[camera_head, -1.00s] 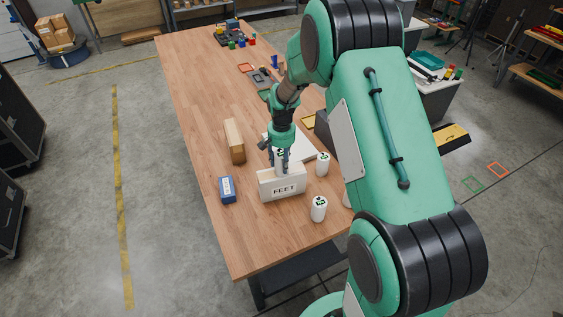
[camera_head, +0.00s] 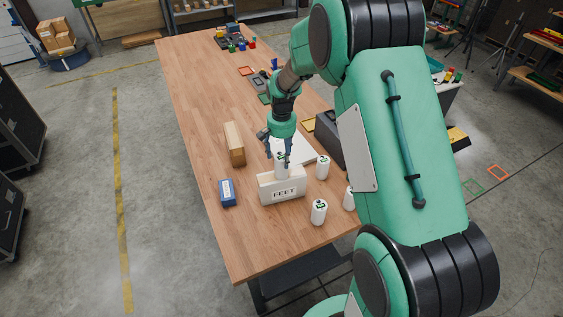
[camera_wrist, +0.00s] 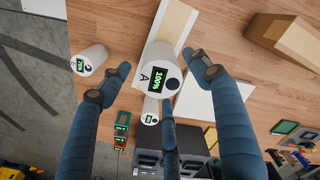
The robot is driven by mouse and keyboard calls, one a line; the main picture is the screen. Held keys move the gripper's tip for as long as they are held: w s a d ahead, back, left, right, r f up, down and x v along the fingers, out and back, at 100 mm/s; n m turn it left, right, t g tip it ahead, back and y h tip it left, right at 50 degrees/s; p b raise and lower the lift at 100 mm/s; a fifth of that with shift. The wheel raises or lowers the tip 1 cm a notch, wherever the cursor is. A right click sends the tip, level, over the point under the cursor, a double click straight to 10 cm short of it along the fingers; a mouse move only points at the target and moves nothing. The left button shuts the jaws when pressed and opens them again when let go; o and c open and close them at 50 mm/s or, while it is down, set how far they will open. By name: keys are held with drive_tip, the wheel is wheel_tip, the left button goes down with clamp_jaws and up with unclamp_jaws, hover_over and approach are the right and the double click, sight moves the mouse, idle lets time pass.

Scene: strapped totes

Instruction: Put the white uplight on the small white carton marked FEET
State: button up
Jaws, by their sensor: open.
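The small white carton marked FEET (camera_head: 283,191) stands upright on the wooden table. A white uplight (camera_head: 281,169) stands upright on its top, and the carton's narrow top (camera_wrist: 176,26) shows behind it in the wrist view. From above, this uplight (camera_wrist: 157,68) shows a green 100% display and a letter A. My gripper (camera_head: 278,148) is open just above the uplight. In the wrist view its fingers (camera_wrist: 162,80) are spread around the uplight, with visible gaps at the sides. The uplight's base is partly hidden from above.
Other white uplights stand nearby: one right of the carton (camera_head: 322,168), one in front (camera_head: 319,211), one beside my arm (camera_head: 349,199). A blue box (camera_head: 227,191) and a wooden block (camera_head: 234,144) are at left.

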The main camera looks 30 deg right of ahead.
drive_tip(key=shift+r, duration=3.15)
drive_tip(key=shift+s+a+r, duration=0.15)
drive_tip(key=shift+a+r, duration=0.05)
drive_tip(key=shift+r, duration=0.35)
drive_tip(key=s+a+r+n+t, duration=0.15)
drive_tip(key=s+a+r, duration=0.25)
drive_tip(key=s+r, duration=0.4)
drive_tip(key=s+a+r+n+t, duration=0.1)
drive_tip(key=s+a+r+n, duration=0.15)
drive_tip(key=s+r, duration=0.55)
drive_tip(key=s+a+r+n+t, duration=0.1)
drive_tip(key=s+a+r, duration=0.2)
drive_tip(key=s, duration=0.6)
drive_tip(key=s+a+r+n+t, duration=0.1)
drive_tip(key=s+a+r+t, duration=0.1)
drive_tip(key=s, duration=0.8)
drive_tip(key=shift+a+r+n, duration=0.4)
drive_tip(key=shift+a+r, duration=0.15)
drive_tip(key=shift+r, duration=0.4)
